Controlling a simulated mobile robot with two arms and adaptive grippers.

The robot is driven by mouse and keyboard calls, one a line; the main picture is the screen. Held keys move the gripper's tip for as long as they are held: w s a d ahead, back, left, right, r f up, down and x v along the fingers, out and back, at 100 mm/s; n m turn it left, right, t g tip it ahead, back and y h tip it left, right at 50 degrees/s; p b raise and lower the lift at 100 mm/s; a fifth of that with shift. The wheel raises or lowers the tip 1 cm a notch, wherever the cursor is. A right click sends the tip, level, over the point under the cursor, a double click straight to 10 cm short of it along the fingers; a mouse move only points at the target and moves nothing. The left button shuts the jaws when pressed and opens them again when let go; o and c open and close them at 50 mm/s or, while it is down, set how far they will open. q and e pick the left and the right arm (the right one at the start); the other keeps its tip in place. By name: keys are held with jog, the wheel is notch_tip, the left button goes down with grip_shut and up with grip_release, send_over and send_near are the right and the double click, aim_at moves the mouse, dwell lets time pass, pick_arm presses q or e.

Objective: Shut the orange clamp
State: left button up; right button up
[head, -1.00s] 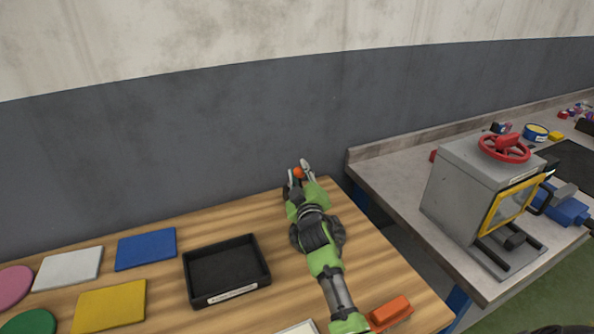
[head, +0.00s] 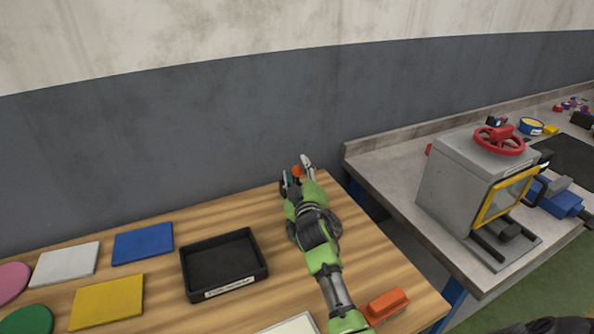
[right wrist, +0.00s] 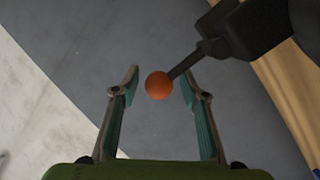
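The orange ball knob (head: 297,170) of the clamp shows at the back right corner of the wooden table. In the right wrist view the knob (right wrist: 159,86) sits at the end of a thin dark lever (right wrist: 186,65), which runs up right to a dark clamp body (right wrist: 245,28). My right gripper (right wrist: 158,82) is open, with one finger on each side of the knob and a gap to both. It also shows in the head view (head: 297,172), where it hides most of the clamp. My left gripper is not in view.
A black tray (head: 262,270) and several coloured plates lie to the left on the wooden table (head: 215,212). An orange-red block (head: 387,304) lies near my right arm. A grey box with a red wheel (head: 462,185) stands on the right bench. The wall is close behind.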

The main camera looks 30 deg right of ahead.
jog(key=shift+s+r, duration=0.1)
jog(key=v, duration=1.1)
jog(key=shift+s, duration=0.4)
jog(key=shift+a+r, duration=0.1)
